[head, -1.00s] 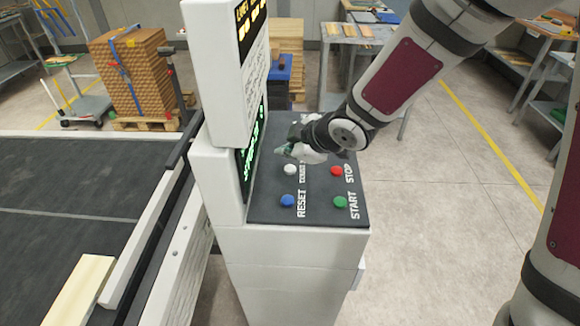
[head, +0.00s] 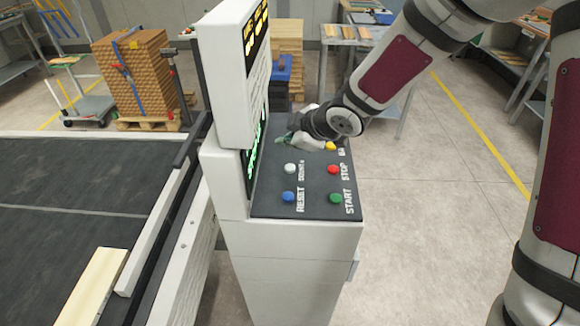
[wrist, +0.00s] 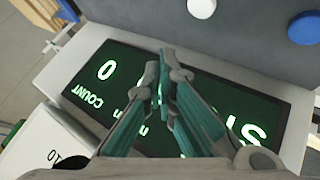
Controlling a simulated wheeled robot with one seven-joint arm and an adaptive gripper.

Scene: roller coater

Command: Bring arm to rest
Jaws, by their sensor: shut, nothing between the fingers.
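My arm reaches in from the upper right in the head view. My gripper (head: 287,139) is at the far end of the control panel (head: 318,205), close to the upright display housing. In the wrist view my gripper (wrist: 160,75) has its fingertips together, with nothing between them. The fingers are in front of the dark screen (wrist: 85,80) with green lettering, and cover part of it. I cannot tell whether they touch it.
The panel carries a white button (head: 291,168), a red STOP button (head: 333,169), a blue RESET button (head: 288,197), a green START button (head: 335,198) and a yellow button (head: 330,146). A conveyor (head: 70,235) with a wooden board (head: 93,287) lies left. Open floor (head: 430,210) is right.

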